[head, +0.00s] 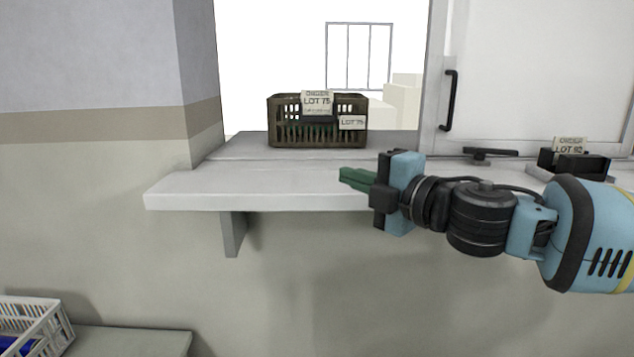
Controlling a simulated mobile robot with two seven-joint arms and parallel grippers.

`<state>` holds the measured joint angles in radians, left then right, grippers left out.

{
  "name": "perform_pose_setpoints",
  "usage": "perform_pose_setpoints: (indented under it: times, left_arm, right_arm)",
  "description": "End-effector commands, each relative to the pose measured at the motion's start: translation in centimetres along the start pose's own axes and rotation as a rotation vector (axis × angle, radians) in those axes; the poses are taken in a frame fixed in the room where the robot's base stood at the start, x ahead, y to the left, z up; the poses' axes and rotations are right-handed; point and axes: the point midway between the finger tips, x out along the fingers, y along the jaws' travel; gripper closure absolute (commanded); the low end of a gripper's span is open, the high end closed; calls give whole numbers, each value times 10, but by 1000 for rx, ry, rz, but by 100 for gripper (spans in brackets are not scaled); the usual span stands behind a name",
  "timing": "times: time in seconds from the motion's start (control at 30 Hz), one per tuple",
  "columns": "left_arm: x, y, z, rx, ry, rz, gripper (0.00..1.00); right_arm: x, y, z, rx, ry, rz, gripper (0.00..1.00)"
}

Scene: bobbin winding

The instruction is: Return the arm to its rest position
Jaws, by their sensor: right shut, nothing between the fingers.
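My right arm comes in from the right at the height of the white ledge. Its gripper (345,178) points left, with its green fingers together and nothing between them. It is in front of the ledge (250,190), below and to the right of the brown crate. My left gripper is not in view.
A brown crate (290,134) with LOT 75 labels stands on the sill in the hatch opening. A black holder (575,165) with a LOT 82 label is at the right, partly behind my arm. A white basket (45,325) with something blue is at the lower left. The ledge's left part is clear.

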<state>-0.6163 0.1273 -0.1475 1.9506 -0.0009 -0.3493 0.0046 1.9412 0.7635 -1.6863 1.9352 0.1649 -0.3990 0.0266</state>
Motion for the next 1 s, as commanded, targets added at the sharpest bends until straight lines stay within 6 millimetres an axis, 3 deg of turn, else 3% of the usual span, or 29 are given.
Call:
perform_pose_setpoints:
  times: [0.57, 0.8, 1.0]
  left_arm:
    - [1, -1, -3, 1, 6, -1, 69]
    - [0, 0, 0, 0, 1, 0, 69]
    - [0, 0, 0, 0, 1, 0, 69]
  right_arm:
    - [26, -113, -69, 360, 139, -50, 100]
    - [24, -165, -93, 597, 152, -50, 100]
    - [16, -209, -102, 801, 120, -41, 100]
